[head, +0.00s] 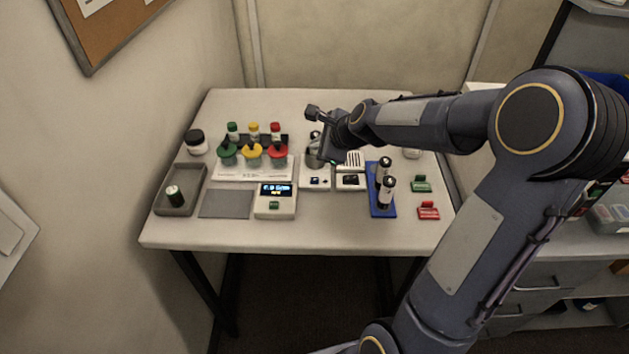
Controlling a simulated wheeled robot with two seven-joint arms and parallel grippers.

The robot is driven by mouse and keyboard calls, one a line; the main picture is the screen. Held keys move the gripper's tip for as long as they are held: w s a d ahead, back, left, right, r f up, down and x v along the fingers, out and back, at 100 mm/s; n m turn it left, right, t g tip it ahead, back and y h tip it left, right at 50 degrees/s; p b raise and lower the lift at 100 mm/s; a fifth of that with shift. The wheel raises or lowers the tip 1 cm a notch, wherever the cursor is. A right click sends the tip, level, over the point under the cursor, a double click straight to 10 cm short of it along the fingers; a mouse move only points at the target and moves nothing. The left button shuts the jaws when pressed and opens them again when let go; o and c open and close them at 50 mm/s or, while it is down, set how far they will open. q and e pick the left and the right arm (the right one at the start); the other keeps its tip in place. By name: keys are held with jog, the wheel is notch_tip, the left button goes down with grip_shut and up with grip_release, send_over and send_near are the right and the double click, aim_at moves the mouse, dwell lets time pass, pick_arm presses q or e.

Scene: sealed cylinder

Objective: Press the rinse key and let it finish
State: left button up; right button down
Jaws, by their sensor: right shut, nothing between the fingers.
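My right arm reaches in from the right over the table, and its gripper (325,153) is shut and empty. It is above a white unit (315,183) with a round metal cup (314,159), and partly hides it. That unit has a small dark key on its front. Just right is another white unit (350,182) with a slotted grille and a dark key or window. I cannot read which key is the rinse key, nor tell whether the gripper touches anything. My left gripper is not in view.
A lit display box (275,203) with a green key stands at front centre. Left are a rack of green, yellow and red-topped containers (253,158), a dark-lidded jar (196,142) and a grey tray (163,202). A blue holder (382,207) with two dark-capped vials stands right.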

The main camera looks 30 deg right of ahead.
jog(key=b, duration=0.8)
send_over(318, 182)
notch_tip(318, 182, down, 7)
jog(key=shift+f, duration=0.2)
jog(key=shift+w+f+b, duration=0.1)
jog(key=shift+f+b, duration=0.3)
jog(key=shift+f, duration=0.3)
dwell(1.0)
jog(key=shift+f+b, duration=0.3)
jog(key=shift+f, duration=0.1)
jog(key=shift+f+b, duration=0.3)
jog(key=shift+f, duration=0.1)
dwell(0.4)
jog(key=shift+r, duration=0.1)
jog(key=shift+r+p, duration=0.7)
jog(key=shift+p, duration=0.15)
